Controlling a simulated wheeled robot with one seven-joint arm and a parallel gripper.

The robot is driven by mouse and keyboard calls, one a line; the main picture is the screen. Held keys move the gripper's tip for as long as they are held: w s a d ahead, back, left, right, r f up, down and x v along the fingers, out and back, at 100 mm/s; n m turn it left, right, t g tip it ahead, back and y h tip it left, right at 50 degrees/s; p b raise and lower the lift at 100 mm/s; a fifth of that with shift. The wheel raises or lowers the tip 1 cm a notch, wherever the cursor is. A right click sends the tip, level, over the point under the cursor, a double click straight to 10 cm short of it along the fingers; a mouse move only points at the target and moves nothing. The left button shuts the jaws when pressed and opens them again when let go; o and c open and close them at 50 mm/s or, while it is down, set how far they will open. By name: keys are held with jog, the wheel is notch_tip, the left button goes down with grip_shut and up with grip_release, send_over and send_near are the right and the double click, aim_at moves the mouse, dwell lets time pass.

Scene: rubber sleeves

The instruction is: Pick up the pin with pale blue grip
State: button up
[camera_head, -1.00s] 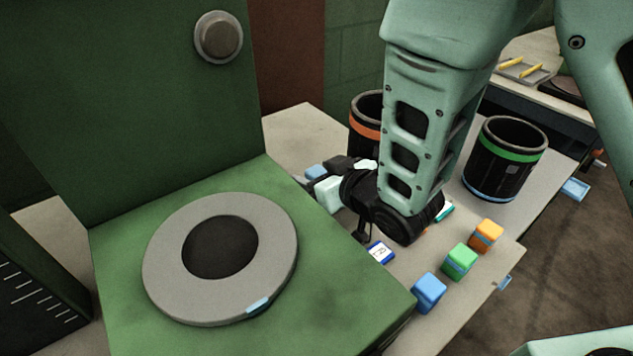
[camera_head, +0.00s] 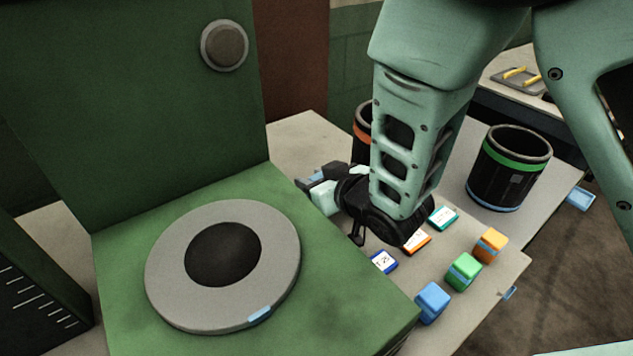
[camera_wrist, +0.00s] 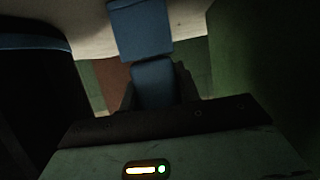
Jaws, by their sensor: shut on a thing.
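The pin with pale blue grip shows in the wrist view as a blue block-like piece (camera_wrist: 140,30) with a narrower blue part between my dark fingers. My gripper (camera_wrist: 154,88) is shut on it. In the head view my gripper (camera_head: 318,180) is at the left of my arm, beside the green machine, with a small bit of blue (camera_head: 317,175) at its fingers. The arm and wrist hide most of the pin there, and its lower end cannot be seen.
A green machine (camera_head: 340,270) with a grey ring (camera_head: 170,285) stands at left. Blue (camera_head: 432,303), green (camera_head: 464,272) and orange (camera_head: 490,246) blocks line the table's right side, near several small labelled tiles. A green-banded bin (camera_head: 508,165) and an orange-banded bin (camera_head: 361,125) stand behind.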

notch_tip(320, 180, up, 18)
dwell(0.6)
jog(key=shift+s+f, duration=0.1)
dwell(0.6)
